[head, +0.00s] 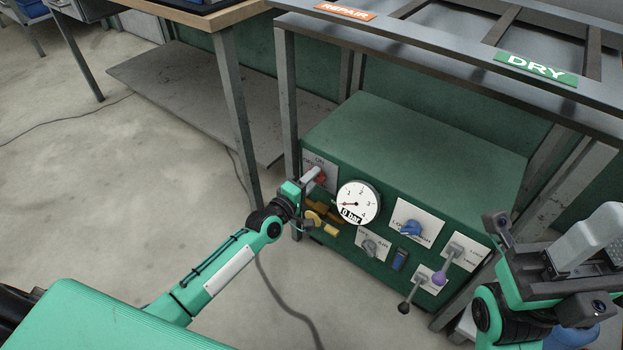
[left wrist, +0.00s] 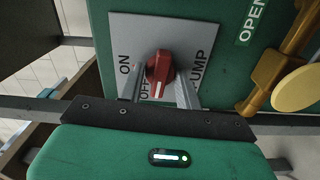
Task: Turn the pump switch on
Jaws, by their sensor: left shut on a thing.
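The pump switch is a red knob (left wrist: 160,66) on a grey plate (left wrist: 127,30) marked ON, OFF and PUMP. Its white mark points down, beside the OFF label, in the left wrist view. The red knob (head: 321,177) also shows at the upper left of the green pump box's front in the head view. My left gripper (head: 315,175) is at the knob, with one finger on each side of it in the left wrist view (left wrist: 160,90), shut on it. My right gripper (head: 585,245) is at the right, away from the switch; its finger opening is unclear.
The green pump box (head: 420,145) stands under a metal rack (head: 450,50). Open floor (head: 130,190) lies to the left.

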